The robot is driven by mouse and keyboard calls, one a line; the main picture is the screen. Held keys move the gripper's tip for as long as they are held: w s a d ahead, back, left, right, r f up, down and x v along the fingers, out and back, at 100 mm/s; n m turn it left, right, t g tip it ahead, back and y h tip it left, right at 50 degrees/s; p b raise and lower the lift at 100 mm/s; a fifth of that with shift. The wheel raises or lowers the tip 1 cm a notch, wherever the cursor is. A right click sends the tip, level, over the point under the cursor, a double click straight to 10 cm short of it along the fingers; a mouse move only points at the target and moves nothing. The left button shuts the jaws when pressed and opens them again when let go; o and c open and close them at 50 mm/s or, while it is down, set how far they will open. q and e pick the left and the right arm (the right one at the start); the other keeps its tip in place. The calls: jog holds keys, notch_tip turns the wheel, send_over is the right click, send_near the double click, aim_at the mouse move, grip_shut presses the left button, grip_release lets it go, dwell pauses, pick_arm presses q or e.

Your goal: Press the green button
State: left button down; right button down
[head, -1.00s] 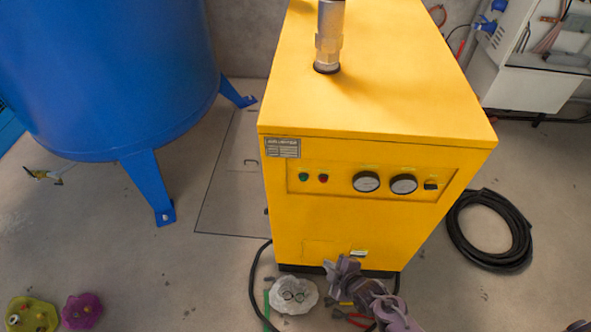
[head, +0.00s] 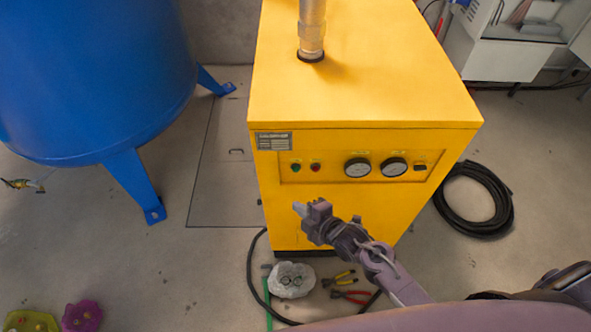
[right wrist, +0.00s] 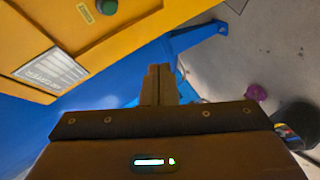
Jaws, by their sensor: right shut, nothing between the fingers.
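The green button (head: 296,168) is a small round button on the front panel of the yellow machine (head: 350,225), left of a red button (head: 315,167). My right gripper (head: 299,208) is shut and empty in front of the machine, below the green button in the head view. In the wrist view its closed fingers (right wrist: 158,84) point up the picture, apart from the button. My left gripper is not in view.
Two gauges (head: 375,167) and a black switch (head: 420,166) sit right of the buttons. A blue tank (head: 90,80) stands left. A coiled black hose (head: 505,210) lies right.

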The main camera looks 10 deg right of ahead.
aim_at(296, 170)
jog(key=w+d+b, duration=0.1)
jog(key=w+b, duration=0.3)
jog(key=w, duration=0.4)
jog(key=shift+w+d, duration=0.3)
jog(key=shift+d, duration=0.05)
dwell(1.8)
jog(key=shift+w+d, duration=0.1)
jog(key=shift+w, duration=0.35)
jog(key=shift+w+d+b, duration=0.1)
jog(key=shift+w+b, duration=0.3)
jog(key=shift+w, duration=0.05)
dwell(0.5)
jog(key=shift+s, duration=0.15)
jog(key=shift+s+a+p, duration=0.2)
jog(key=shift+s+p, duration=0.3)
jog(key=shift+s, duration=0.25)
